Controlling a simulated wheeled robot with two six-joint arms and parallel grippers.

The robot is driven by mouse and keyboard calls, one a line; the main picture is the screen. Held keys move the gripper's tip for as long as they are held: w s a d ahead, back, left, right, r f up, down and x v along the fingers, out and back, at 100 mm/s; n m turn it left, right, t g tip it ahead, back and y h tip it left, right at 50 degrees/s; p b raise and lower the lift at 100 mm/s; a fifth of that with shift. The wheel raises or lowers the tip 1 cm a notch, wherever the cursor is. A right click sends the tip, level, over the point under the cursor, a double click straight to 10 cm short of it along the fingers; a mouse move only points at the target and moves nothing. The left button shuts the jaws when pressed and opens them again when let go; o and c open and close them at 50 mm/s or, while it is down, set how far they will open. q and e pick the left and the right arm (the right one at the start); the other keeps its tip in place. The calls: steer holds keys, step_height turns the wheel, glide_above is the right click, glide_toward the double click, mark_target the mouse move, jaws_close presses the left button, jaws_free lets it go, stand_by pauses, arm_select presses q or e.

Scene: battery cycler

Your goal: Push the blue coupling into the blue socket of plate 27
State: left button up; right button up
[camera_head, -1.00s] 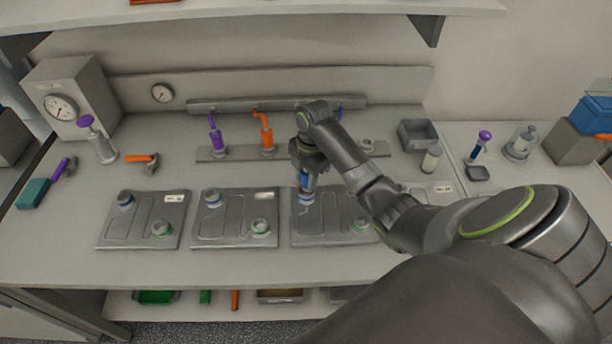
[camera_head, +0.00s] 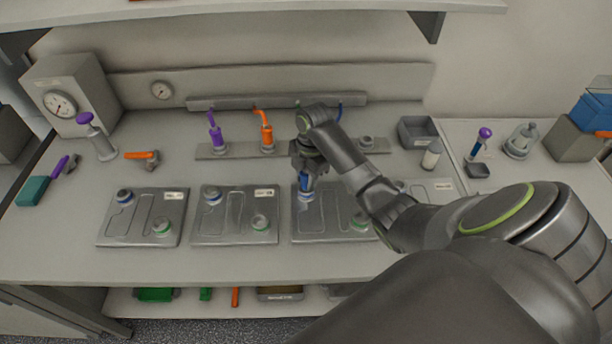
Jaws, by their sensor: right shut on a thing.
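My right gripper (camera_head: 306,170) comes in from the right and points down over the third plate from the left (camera_head: 325,229). It is shut on the blue coupling (camera_head: 305,183), which stands about upright at that plate's blue-ringed socket (camera_head: 306,197). The coupling's lower end meets the socket; I cannot tell how deep it sits. A green-ringed socket (camera_head: 360,220) shows at that plate's right side, partly behind my arm. The plate labels are too small to read, and my arm covers the third plate's label. My left gripper is not in view.
Two similar plates (camera_head: 141,218) (camera_head: 235,216) lie to the left, and another (camera_head: 432,190) is partly behind my arm. Behind stand a purple coupling (camera_head: 215,132) and an orange coupling (camera_head: 265,130) on a rail. An orange-handled valve (camera_head: 146,157) lies left. The front table strip is clear.

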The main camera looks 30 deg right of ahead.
steer(key=shift+f+b, duration=0.3)
steer(key=shift+f, duration=0.35)
stand_by(0.4)
steer(key=o, duration=1.7)
steer(key=shift+c, duration=0.2)
steer(key=shift+r, duration=0.1)
